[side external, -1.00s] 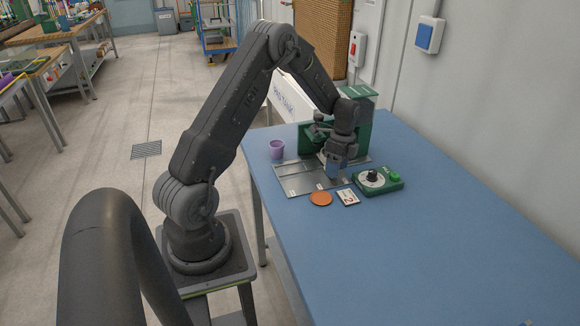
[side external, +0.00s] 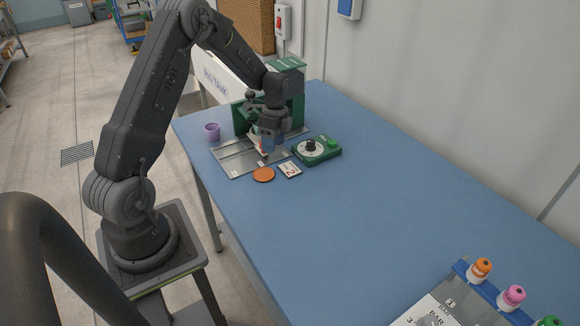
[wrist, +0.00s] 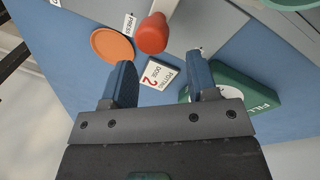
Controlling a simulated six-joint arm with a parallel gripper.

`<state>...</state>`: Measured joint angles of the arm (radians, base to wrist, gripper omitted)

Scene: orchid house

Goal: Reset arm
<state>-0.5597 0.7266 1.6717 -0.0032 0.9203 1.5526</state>
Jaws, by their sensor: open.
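My gripper (side external: 268,148) hangs low over the right part of a grey metal plate (side external: 232,161) on the blue table. In the wrist view my gripper (wrist: 161,72) is open, with two blue fingers apart and nothing between them. A red rounded knob (wrist: 152,33) shows just beyond the fingertips, near a label reading PRESS. In the side view the fingers partly hide this knob. A green housing (side external: 296,110) stands behind my gripper and is partly hidden by it.
An orange disc (side external: 263,174) and a "POTTING DOSE 2" card (side external: 290,170) lie in front of the plate. A green dial box (side external: 317,150) is at right, a purple cup (side external: 212,131) at left. Bottles in a blue rack (side external: 481,290) stand at lower right. The table's middle is clear.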

